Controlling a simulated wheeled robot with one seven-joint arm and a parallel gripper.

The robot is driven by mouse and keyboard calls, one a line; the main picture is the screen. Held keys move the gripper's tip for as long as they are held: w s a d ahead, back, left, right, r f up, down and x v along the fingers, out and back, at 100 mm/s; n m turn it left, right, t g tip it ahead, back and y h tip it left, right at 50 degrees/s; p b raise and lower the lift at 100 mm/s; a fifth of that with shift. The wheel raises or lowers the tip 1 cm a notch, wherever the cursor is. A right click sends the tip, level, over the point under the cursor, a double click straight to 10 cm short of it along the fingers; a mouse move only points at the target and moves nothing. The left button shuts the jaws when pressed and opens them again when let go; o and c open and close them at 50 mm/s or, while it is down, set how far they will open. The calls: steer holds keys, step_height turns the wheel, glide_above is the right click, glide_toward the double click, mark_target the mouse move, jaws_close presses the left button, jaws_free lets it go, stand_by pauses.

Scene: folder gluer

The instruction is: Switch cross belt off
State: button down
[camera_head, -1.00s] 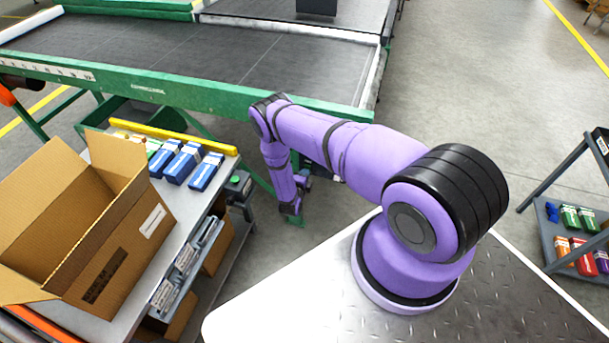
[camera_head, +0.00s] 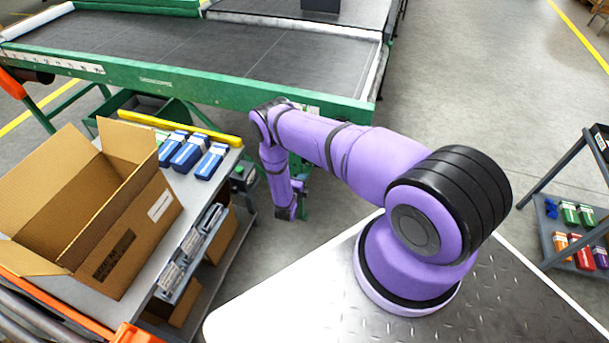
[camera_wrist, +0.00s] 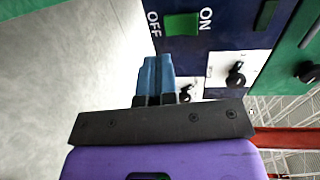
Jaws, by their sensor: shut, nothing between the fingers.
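In the wrist view a dark blue panel (camera_wrist: 234,32) carries a green rocker switch (camera_wrist: 181,24), with OFF printed at its left and ON at its right. Two black rotary knobs on white plates sit below it, the larger one (camera_wrist: 236,75) at the right and the other (camera_wrist: 186,93) partly behind the finger mount. No label in view names the cross belt. My gripper (camera_wrist: 155,62) has its blue fingers together and empty, just below and left of the rocker; contact cannot be told. In the head view my arm reaches down beside the green-framed conveyor (camera_head: 190,92), and the panel is not clear.
A green panel with another knob (camera_wrist: 307,72) adjoins at the right. An open carton (camera_head: 130,235) and several blue boxes (camera_head: 188,153) stand on the packing table at the left. A shelf rack (camera_head: 560,190) stands at the right. Bare floor (camera_head: 470,110) lies between.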

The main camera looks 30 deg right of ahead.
steer(key=f+v, duration=0.1)
steer(key=v, duration=0.6)
steer(key=shift+f, duration=0.4)
